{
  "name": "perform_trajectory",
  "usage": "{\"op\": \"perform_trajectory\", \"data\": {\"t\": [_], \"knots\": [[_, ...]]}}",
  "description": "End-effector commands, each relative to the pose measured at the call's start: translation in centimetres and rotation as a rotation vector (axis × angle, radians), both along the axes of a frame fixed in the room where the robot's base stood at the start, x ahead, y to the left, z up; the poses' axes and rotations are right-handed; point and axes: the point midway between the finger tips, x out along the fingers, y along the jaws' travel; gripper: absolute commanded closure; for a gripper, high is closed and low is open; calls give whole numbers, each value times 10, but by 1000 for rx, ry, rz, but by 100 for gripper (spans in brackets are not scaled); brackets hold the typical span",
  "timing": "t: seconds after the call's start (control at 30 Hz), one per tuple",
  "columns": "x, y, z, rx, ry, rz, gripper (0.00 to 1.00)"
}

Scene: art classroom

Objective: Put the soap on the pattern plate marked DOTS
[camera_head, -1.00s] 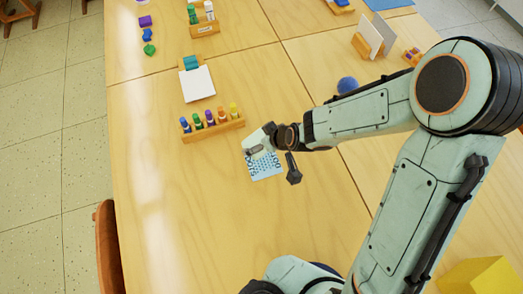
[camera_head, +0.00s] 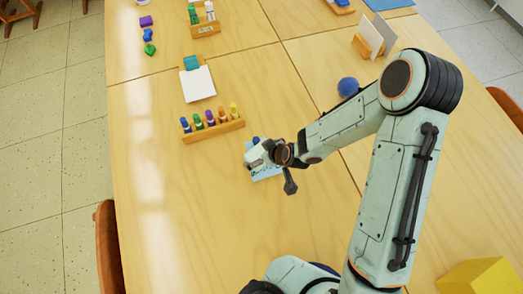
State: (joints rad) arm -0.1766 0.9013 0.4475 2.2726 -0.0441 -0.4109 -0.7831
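A light blue plate with a dark blue pattern (camera_head: 266,174) lies flat on the table in the middle of the head view. My gripper (camera_head: 257,158) is above it and covers most of it. Only its lower edge shows clearly now, and its marking cannot be read. A pale part shows at the gripper's end; I cannot tell whether it is the soap or part of the gripper. No soap can be made out for sure. Whether the fingers are open or shut is not clear.
A wooden rack with several coloured pegs (camera_head: 213,130) stands behind and left of the plate. A white card (camera_head: 198,84) lies beyond it. A blue ball (camera_head: 348,87) sits at right behind my forearm. A yellow block (camera_head: 478,276) is at lower right. The table left of the plate is clear.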

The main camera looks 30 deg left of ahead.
Motion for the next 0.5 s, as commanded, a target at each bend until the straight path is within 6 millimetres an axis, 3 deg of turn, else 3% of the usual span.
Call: {"op": "perform_trajectory", "data": {"t": [0.27, 0.5], "knots": [[0, 0, 1, 0, 0, 0, 0], [-6, -16, 29, 0, -3, -1, 0]]}}
